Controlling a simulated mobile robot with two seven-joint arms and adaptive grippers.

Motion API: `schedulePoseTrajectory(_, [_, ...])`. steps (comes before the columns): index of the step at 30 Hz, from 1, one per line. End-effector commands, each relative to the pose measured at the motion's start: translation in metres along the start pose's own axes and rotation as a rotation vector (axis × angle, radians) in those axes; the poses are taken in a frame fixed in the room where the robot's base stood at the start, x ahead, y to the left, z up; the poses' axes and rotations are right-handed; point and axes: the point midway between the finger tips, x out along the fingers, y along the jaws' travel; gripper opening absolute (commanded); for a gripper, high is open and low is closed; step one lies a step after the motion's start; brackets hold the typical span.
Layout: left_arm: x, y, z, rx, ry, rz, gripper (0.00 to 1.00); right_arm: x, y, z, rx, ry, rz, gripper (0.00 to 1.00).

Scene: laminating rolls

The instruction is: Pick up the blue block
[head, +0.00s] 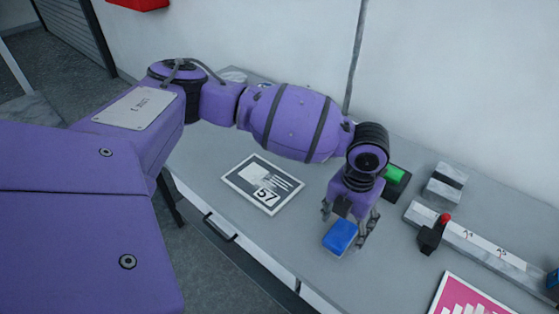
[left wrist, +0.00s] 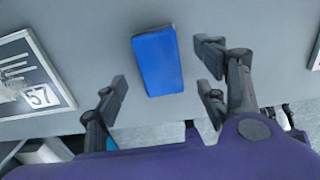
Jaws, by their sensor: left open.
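The blue block (head: 340,236) lies on the grey table near its front edge. It also shows in the left wrist view (left wrist: 158,62), between and just beyond the fingers. My left gripper (head: 347,222) points down over the block with a finger to each side. In the left wrist view the left gripper (left wrist: 163,88) is open, and I see clear gaps between the fingers and the block. My right gripper is not in view.
A card marked 57 (head: 263,183) lies to the left. A green block on a dark base (head: 396,182) is behind the gripper. A white rail with a red-knobbed black piece (head: 432,236) and a pink chart (head: 470,297) are to the right.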

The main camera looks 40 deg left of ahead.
Motion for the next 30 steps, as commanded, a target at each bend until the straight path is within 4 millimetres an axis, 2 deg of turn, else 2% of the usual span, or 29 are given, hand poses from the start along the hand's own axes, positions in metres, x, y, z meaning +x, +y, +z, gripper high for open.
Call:
schedulePoseTrajectory(1, [0.011, 0.000, -0.004, -0.002, 0.009, 0.000, 0.66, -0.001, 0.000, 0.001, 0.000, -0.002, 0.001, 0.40])
schedulePoseTrajectory(6, [0.037, 0.001, -0.005, -0.003, 0.009, 0.001, 0.66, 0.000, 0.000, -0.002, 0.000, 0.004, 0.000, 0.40])
schedulePoseTrajectory(9, [0.043, 0.001, -0.005, -0.002, 0.006, 0.001, 0.66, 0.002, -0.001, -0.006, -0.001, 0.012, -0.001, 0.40])
schedulePoseTrajectory(14, [0.043, 0.001, -0.004, -0.002, 0.005, 0.000, 0.66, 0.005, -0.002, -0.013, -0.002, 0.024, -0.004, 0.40])
schedulePoseTrajectory(25, [0.041, 0.000, -0.003, -0.002, 0.003, 0.000, 0.18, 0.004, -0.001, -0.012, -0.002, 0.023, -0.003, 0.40])
schedulePoseTrajectory(30, [0.040, 0.000, -0.003, -0.001, 0.001, 0.000, 0.16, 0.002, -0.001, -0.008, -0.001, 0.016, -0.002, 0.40])
